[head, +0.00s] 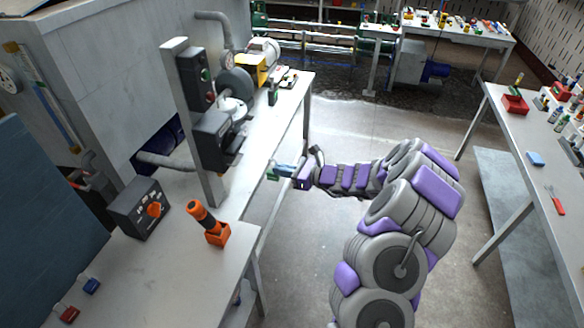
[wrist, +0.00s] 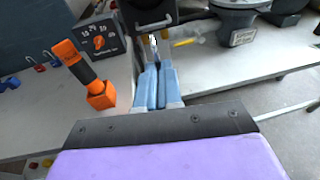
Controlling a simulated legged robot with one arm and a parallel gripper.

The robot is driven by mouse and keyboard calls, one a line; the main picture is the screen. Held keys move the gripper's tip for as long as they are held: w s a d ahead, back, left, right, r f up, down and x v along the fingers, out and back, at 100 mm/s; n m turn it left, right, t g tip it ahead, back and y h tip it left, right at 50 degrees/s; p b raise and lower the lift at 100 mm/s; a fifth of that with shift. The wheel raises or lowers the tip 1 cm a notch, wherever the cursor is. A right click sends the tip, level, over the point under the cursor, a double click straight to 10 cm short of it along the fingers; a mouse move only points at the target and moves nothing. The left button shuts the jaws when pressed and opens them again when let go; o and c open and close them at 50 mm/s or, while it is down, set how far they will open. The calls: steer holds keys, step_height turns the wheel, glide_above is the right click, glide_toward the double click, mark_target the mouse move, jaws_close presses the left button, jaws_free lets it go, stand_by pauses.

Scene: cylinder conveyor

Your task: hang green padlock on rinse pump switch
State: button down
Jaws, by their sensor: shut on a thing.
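My gripper (head: 284,170) reaches left to the front edge of the workbench, with its fingers closed. In the wrist view the blue fingers (wrist: 157,88) are pressed together, with a thin silvery shackle (wrist: 153,46) standing up at their tips. A small green piece, which looks like the green padlock (head: 271,174), shows at the fingertips in the head view; most of it is hidden. A post carries an upper box with buttons (head: 196,80) and a lower dark box (head: 213,142), left of my gripper. A box with an orange rotary knob (head: 142,208) stands on the bench. I cannot read which is the rinse pump switch.
A red padlock (head: 68,314) and a blue padlock (head: 91,286) lie at lower left. A pump (head: 236,84) stands behind the post. Open floor lies between this bench and the right table (head: 535,185).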

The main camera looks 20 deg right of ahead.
steer(key=shift+w+a+f, duration=0.1)
steer(key=shift+w+a, duration=0.2)
steer(key=shift+a, duration=0.45)
steer(key=shift+w+a, duration=0.2)
steer(key=shift+w, duration=0.05)
steer(key=r+x, duration=0.1)
steer(key=x, duration=0.5)
steer(key=shift+w+d, duration=0.15)
steer(key=shift+w, duration=0.35)
stand_by(1.6)
